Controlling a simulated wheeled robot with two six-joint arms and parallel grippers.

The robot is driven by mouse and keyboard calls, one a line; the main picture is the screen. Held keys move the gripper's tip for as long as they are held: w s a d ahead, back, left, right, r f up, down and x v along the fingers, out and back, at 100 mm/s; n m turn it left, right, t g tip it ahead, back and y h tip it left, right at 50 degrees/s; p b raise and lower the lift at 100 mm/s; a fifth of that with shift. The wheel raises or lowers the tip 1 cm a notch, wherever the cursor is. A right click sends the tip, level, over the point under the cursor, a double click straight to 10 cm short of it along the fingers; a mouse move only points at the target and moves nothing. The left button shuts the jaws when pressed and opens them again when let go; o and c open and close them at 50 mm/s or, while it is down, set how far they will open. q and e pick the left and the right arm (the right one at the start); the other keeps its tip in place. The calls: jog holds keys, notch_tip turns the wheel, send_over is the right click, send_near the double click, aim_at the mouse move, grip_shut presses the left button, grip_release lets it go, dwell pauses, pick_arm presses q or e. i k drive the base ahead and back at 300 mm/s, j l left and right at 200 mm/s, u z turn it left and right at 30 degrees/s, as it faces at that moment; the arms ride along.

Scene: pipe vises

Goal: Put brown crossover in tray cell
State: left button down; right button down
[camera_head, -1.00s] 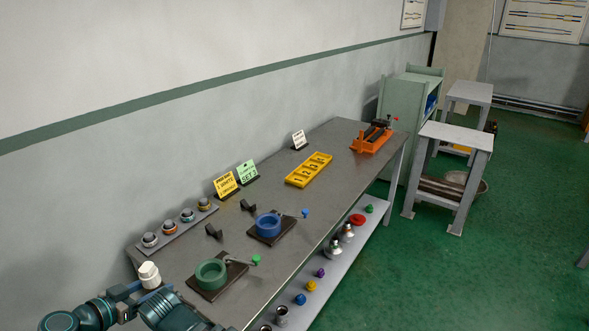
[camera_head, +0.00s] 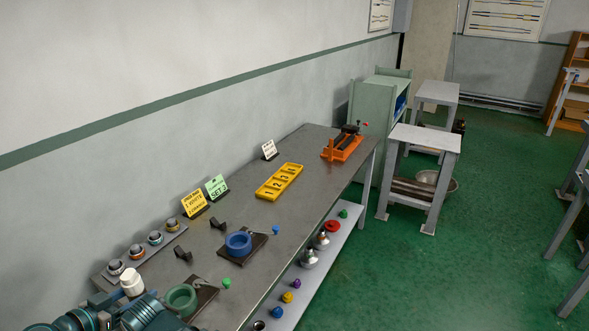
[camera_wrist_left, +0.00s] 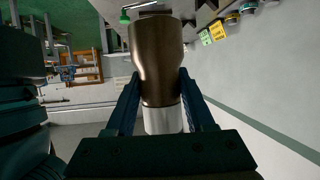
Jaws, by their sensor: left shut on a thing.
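My left gripper (camera_wrist_left: 158,78) is shut on the brown crossover (camera_wrist_left: 160,52), a dark brown stepped tube with a white end (camera_wrist_left: 163,119). In the head view its white end (camera_head: 131,283) stands up above my left gripper (camera_head: 124,298) at the lower left, by the near end of the bench; the brown part is hidden there. The yellow tray (camera_head: 280,182) with several numbered cells lies on the far half of the bench, well away from the gripper. I see nothing in its cells. My right gripper is not in view.
A green ring vise (camera_head: 181,299) and a blue ring vise (camera_head: 238,244) stand on the bench between gripper and tray. Yellow (camera_head: 195,204) and green (camera_head: 217,188) signs line the wall side. An orange vise (camera_head: 343,149) is at the far end.

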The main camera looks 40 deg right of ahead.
aim_at(281, 180)
jog(key=i+l+z, duration=0.15)
jog(key=l, duration=0.45)
jog(key=i+l+z, duration=0.1)
jog(key=i+l, duration=0.15)
jog(key=l, duration=0.3)
jog(key=i+l+z, duration=0.15)
jog(key=l, duration=0.4)
jog(key=i+l+z, duration=0.15)
jog(key=i+l, duration=0.25)
jog(key=l, duration=0.15)
jog(key=i+l+z, duration=0.1)
jog(key=i+l, duration=0.2)
jog(key=l, duration=0.2)
jog(key=i+l+z, duration=0.15)
jog(key=i+l, duration=0.15)
jog(key=l, duration=0.15)
